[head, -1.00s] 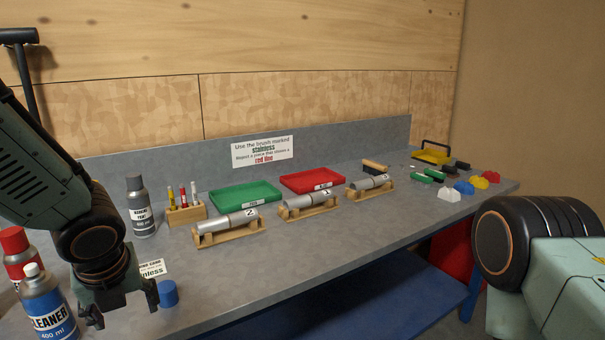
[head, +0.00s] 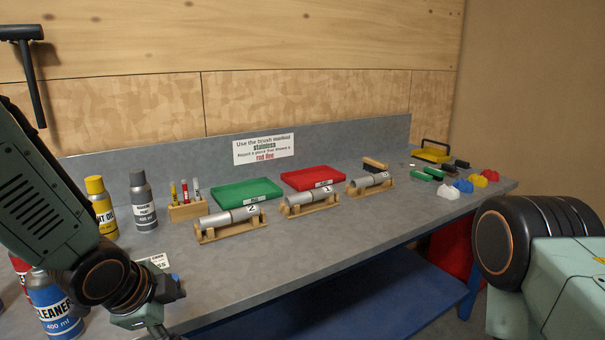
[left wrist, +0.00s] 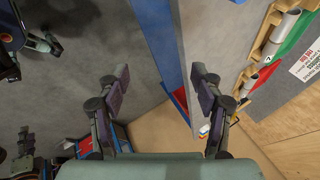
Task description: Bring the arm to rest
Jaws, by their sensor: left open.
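My left gripper (head: 160,318) is at the lower left of the head view, over the front edge of the workbench (head: 290,262). Its fingers are partly cut off by the bottom of that view. In the left wrist view its two fingers (left wrist: 162,82) stand wide apart with nothing between them. The bench edge and floor show beyond them. My right arm shows only in part at the right of the head view, and its gripper is out of view.
A cleaner can (head: 55,306) stands close beside my left arm. Pipes on wooden cradles (head: 232,232), a green tray (head: 246,195) and a red tray (head: 313,178) stand farther back. The front strip of bench right of my gripper is clear.

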